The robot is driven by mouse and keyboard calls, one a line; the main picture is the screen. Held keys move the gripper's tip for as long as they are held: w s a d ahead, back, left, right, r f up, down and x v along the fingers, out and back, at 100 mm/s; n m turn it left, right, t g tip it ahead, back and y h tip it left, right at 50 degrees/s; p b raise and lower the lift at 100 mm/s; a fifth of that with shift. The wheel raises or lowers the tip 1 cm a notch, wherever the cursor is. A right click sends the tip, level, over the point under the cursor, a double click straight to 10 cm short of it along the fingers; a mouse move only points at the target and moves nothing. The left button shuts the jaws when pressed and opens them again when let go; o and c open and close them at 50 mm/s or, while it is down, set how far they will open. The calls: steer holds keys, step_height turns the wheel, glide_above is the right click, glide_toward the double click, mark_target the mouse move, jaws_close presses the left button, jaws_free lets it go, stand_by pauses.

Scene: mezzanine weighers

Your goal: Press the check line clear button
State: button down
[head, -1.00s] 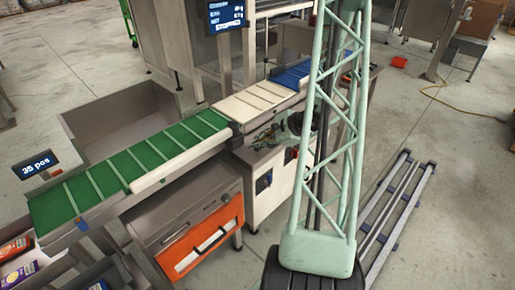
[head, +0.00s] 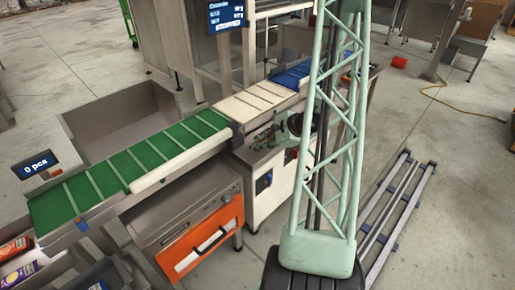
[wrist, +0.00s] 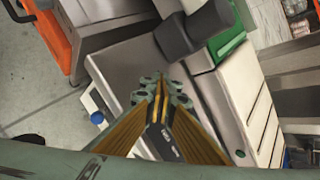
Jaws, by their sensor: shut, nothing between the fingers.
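In the wrist view my gripper (wrist: 160,97) is shut and empty, its fingertips above a grey metal surface beside the conveyor. A round blue button (wrist: 97,118) on a small pale housing lies to the left of the fingers, apart from them. A small round green spot (wrist: 240,153) shows to the right, on the pale conveyor side. I cannot tell from a label which of these is the clear button. In the head view a small display (head: 37,165) at the left reads 0 pcs. My gripper is too obscured there to make out clearly.
The conveyor has green (head: 150,160), white (head: 258,98) and blue belt sections. A dark motor-like block (wrist: 190,32) stands close ahead of the fingers. An orange-fronted drawer (head: 203,240) is below the belt. A second screen (head: 227,14) stands behind. Floor rails run at the right.

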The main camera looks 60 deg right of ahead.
steer(key=shift+r, duration=0.75)
steer(key=shift+r, duration=0.2)
steer(key=shift+r+p, duration=0.8)
steer(key=shift+r, duration=1.55)
